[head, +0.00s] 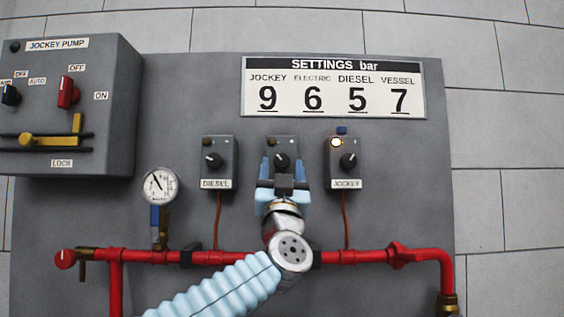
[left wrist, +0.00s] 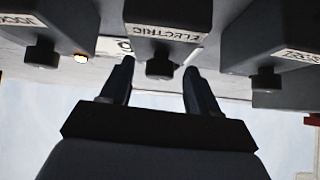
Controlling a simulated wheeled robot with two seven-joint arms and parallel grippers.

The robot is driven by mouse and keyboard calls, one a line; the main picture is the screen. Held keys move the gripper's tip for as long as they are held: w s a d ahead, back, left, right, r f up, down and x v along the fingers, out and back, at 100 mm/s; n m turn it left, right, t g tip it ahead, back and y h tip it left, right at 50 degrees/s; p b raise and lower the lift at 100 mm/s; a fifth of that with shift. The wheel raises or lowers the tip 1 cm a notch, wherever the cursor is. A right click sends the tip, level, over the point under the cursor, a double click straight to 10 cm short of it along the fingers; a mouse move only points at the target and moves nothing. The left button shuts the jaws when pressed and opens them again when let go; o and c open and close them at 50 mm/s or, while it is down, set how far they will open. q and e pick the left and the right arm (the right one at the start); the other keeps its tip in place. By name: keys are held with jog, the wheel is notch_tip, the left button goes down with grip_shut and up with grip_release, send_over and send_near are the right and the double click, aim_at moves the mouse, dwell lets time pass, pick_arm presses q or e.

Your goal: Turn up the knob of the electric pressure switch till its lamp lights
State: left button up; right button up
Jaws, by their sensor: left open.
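The electric pressure switch (head: 283,143) is the middle one of three grey boxes on the panel. Its black knob (head: 282,160) has a white pointer mark, and its small lamp (head: 270,142) looks dark. My left gripper (head: 282,172) is open in front of this box and hides its lower part and label. In the left wrist view the ELECTRIC label appears upside down, and the knob (left wrist: 160,68) sits between the two open fingers (left wrist: 159,75), with a gap visible on each side. My right gripper is not in view.
The diesel switch (head: 217,175) stands to the left with a dark lamp. The jockey switch (head: 343,172) stands to the right with its lamp lit. A settings board (head: 334,87) reads electric 6. A red pipe (head: 220,257), gauge (head: 160,186) and jockey pump box (head: 110,100) are nearby.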

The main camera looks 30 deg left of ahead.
pick_arm(q)
jog(key=shift+w+a+r, duration=0.1)
jog(key=shift+w, duration=0.05)
jog(key=shift+c, duration=0.2)
jog(key=c, duration=1)
jog(key=shift+m+t+h, duration=0.5)
jog(key=shift+m+h, duration=0.5)
jog(key=shift+m, duration=0.1)
jog(key=o, duration=1)
jog(key=shift+o, duration=0.2)
jog(key=b+v, duration=0.5)
jog(key=v, duration=0.9)
